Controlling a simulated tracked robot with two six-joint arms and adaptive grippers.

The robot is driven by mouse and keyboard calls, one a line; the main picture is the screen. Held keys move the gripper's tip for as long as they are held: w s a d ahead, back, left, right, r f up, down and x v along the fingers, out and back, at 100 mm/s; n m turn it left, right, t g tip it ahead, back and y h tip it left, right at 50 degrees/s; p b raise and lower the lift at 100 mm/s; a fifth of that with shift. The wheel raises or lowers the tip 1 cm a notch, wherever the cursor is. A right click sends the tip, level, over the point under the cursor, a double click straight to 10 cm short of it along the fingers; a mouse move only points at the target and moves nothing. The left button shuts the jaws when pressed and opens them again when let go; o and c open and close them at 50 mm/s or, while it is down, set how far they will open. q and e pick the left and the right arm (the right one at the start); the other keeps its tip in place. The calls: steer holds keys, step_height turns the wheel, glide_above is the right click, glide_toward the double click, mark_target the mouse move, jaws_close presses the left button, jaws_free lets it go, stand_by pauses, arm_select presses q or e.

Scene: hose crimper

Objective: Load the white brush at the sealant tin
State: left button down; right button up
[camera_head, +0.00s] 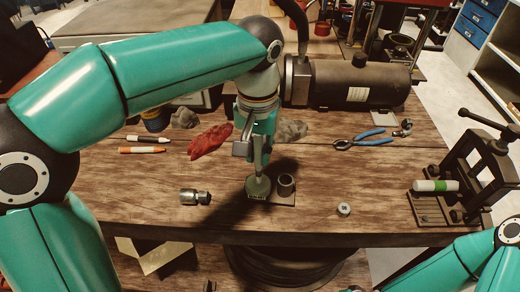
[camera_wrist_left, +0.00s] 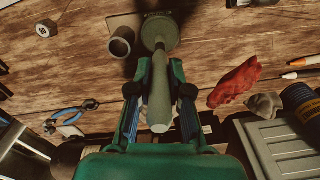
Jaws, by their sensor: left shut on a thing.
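My left gripper (camera_head: 257,151) is shut on the upright grey-green handle of a brush (camera_head: 257,160), which also shows between the fingers in the left wrist view (camera_wrist_left: 160,95). No white shows on it. The handle's lower end meets the round grey-green top of a small labelled tin (camera_head: 258,188), probably the sealant tin, seen from above in the left wrist view (camera_wrist_left: 166,32). The bristles are hidden, and I cannot tell how deep the brush sits. A dark open cup (camera_head: 286,184) stands just right of the tin. My right gripper is out of view.
A metal fitting (camera_head: 195,197) lies left of the tin, and a small round cap (camera_head: 344,209) lies to the right. A red rag (camera_head: 210,141), blue-handled pliers (camera_head: 361,139) and two markers (camera_head: 142,150) lie behind. A vise (camera_head: 468,180) holding a white-and-green cylinder stands at right.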

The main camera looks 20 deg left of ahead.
arm_select(q)
step_height(320, 180, up, 7)
steer(key=p, duration=0.7)
stand_by(0.3)
stand_by(0.7)
